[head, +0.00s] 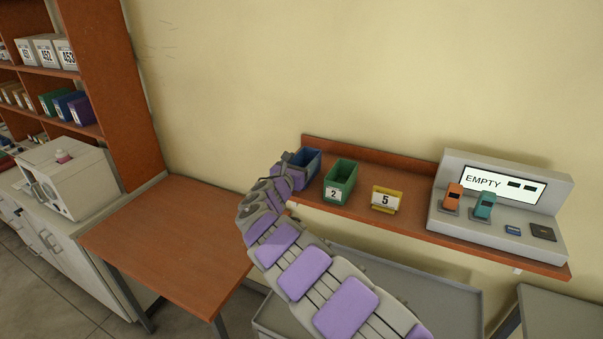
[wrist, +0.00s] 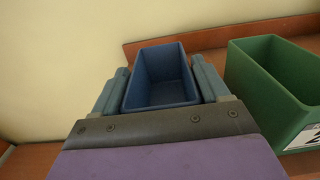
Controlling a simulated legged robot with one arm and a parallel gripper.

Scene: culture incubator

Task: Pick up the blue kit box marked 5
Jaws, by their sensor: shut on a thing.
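The blue kit box (wrist: 161,72) is an open-topped bin between the two fingers of my gripper (wrist: 160,88) in the wrist view, with a finger against each side. The box (head: 308,159) is at the left end of the wall shelf in the head view, partly hidden behind my gripper (head: 292,166). My gripper is shut on it. I see no number on the box, as its front is hidden. I cannot tell whether it touches the shelf. A yellow holder (head: 386,199) with a card marked 5 stands further right on the shelf.
A green box (head: 341,180) marked 2 stands close to the right of the blue box. A grey console (head: 555,195) reading EMPTY fills the shelf's right end. A bare wooden table (head: 165,245) is at left, and a grey cart (head: 445,290) below the shelf (head: 415,220).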

